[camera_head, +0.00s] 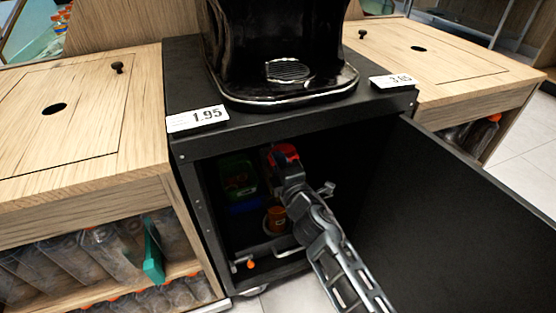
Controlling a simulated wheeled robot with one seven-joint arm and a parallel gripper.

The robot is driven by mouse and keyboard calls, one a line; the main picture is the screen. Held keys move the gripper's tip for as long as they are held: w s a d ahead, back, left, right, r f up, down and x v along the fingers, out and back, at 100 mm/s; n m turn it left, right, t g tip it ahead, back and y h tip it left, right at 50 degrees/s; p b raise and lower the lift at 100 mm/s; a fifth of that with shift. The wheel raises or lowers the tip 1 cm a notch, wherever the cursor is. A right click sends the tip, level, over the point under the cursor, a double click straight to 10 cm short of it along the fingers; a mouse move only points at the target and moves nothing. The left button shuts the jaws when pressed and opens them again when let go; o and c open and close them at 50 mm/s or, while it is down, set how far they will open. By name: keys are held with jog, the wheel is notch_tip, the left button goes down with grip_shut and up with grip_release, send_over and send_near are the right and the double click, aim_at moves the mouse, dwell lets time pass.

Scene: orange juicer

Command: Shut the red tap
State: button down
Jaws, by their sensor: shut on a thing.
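The red tap (284,150) shows as a red patch inside the dark, open cabinet under the juicer, near the top of the opening. My arm reaches in from the lower right, and my gripper (277,160) is at the red tap, shut on it. The fingers and wrist cover much of the tap, so its angle cannot be told.
The black cabinet door (470,215) stands open on the right. Inside are a green and blue container (238,182), an orange-brown cup-like object (277,221) and a metal bar low down. The black juicer (285,60) stands on top; wooden counters (90,110) flank it.

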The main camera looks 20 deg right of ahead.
dwell(0.5)
jog(key=c, duration=1.1)
grip_release()
jog(key=shift+s, duration=0.15)
jog(key=shift+s, duration=3.75)
jog(key=shift+f, duration=0.1)
